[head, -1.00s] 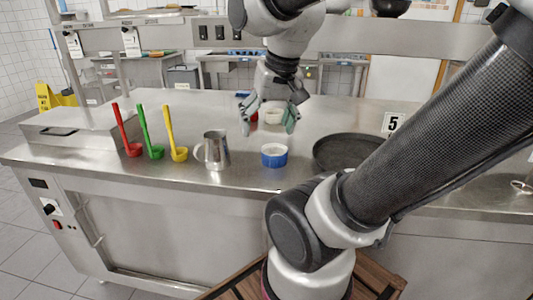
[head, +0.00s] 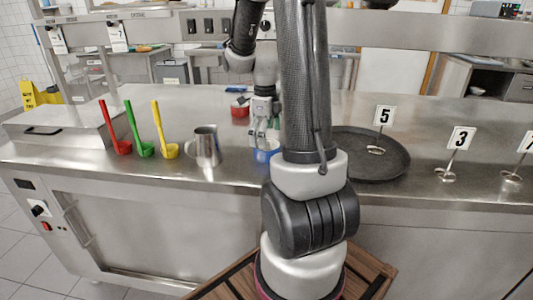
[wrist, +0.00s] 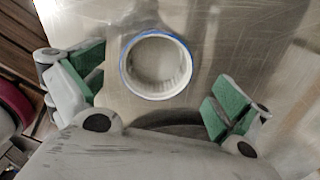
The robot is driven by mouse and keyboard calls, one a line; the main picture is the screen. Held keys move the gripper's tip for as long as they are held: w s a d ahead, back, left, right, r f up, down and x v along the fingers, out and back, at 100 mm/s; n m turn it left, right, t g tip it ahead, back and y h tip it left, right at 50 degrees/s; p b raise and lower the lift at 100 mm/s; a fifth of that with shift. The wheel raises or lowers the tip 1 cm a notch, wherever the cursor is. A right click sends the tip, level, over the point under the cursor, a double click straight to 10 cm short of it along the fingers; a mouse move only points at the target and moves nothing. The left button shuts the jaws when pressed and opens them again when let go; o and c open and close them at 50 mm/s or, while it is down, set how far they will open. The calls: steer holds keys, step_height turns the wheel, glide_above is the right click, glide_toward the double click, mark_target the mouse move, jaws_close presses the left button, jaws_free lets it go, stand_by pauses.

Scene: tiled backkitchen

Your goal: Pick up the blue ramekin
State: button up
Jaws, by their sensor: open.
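The blue ramekin (head: 262,155) stands upright on the steel counter near its front edge, partly hidden by my gripper and arm. In the wrist view the ramekin (wrist: 157,64) shows from above, with a blue outer edge, a white rim and an empty white inside. My gripper (head: 264,138) is just above it in the head view, pointing down. In the wrist view its green-padded fingers (wrist: 152,88) are wide apart, one on each side of the ramekin and slightly below it in the picture. Nothing is held.
A metal pitcher (head: 206,147) stands left of the ramekin. Red, green and yellow ladles (head: 166,150) stand further left. A dark round tray (head: 375,168) is to the right, with number stands (head: 447,176) beyond. A red ramekin (head: 240,109) is behind.

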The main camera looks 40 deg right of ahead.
steer(key=f, duration=0.4)
steer(key=shift+s+f, duration=0.2)
steer(key=shift+f, duration=0.15)
steer(key=shift+c, duration=0.4)
steer(key=c, duration=1.1)
